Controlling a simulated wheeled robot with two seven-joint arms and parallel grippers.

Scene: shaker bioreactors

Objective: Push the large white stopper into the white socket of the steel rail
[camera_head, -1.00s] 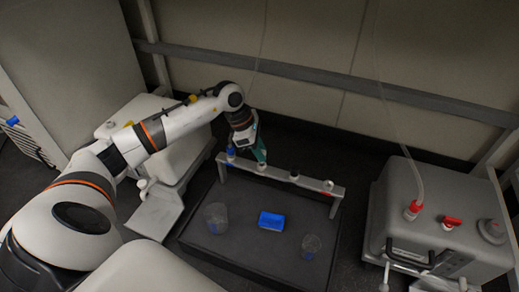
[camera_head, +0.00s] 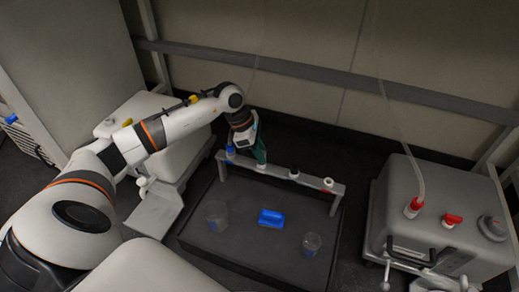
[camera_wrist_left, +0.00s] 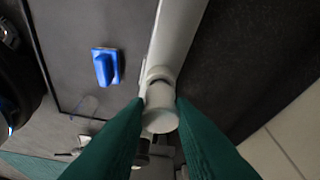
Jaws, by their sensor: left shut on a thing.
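My left gripper (camera_head: 261,160) is over the left half of the steel rail (camera_head: 310,180). In the left wrist view its green fingers (camera_wrist_left: 160,112) are shut on the large white stopper (camera_wrist_left: 160,118). The stopper is in line with the white socket (camera_wrist_left: 158,74) on the rail and overlaps it in this view. I cannot tell how deep it sits, because the stopper and fingers hide part of the socket. In the head view the fingers largely cover this spot. My right gripper is not in view.
A blue block with a raised grip (camera_head: 271,218) lies on the dark tray (camera_head: 240,250) between two clear beakers (camera_head: 216,214) (camera_head: 311,243). A grey box with red fittings (camera_head: 430,235) stands at right.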

